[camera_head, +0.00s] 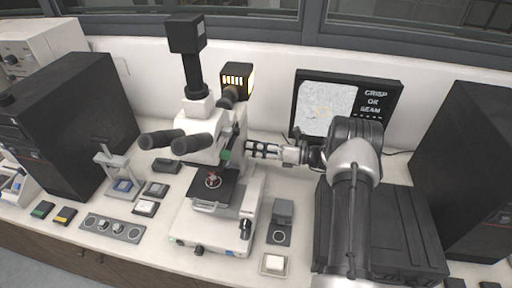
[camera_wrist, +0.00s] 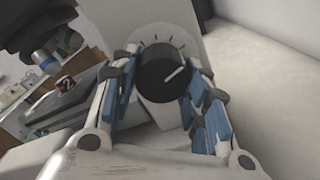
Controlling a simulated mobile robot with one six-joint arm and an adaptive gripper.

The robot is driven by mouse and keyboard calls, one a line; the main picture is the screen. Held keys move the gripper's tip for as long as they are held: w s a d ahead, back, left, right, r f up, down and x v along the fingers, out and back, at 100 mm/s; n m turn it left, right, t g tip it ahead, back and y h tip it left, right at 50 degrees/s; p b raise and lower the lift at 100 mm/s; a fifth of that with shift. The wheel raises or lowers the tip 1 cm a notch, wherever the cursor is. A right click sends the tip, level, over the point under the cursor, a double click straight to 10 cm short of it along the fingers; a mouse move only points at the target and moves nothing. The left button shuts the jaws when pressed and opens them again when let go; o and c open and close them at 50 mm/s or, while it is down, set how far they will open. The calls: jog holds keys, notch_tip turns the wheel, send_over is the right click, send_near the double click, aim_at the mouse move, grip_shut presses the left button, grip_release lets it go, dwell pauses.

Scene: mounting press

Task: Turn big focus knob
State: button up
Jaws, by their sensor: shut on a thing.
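The big focus knob (camera_wrist: 158,72) is a black round knob with a white pointer line. In the wrist view it sits on a white body with tick marks around it, and its pointer slants up to the right. My gripper (camera_wrist: 163,88) is shut on the knob, with a blue-padded finger at either side. In the head view my gripper (camera_head: 250,147) reaches in from the right to the side of the white microscope (camera_head: 228,213). The gripped knob cannot be made out there.
The microscope stage (camera_head: 211,186) holds a small sample, left of my gripper. A monitor (camera_head: 345,104) stands behind my arm. A grey switch box (camera_head: 283,212) and black cabinets (camera_head: 68,125) also stand on the bench. White bench surface shows right of the knob in the wrist view.

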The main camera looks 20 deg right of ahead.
jog(key=shift+m, duration=0.6)
jog(key=o, duration=1)
jog(key=shift+o, duration=0.2)
jog(key=v, duration=1.2)
jog(key=shift+r, duration=0.1)
jog(key=shift+c, duration=0.4)
dwell(0.3)
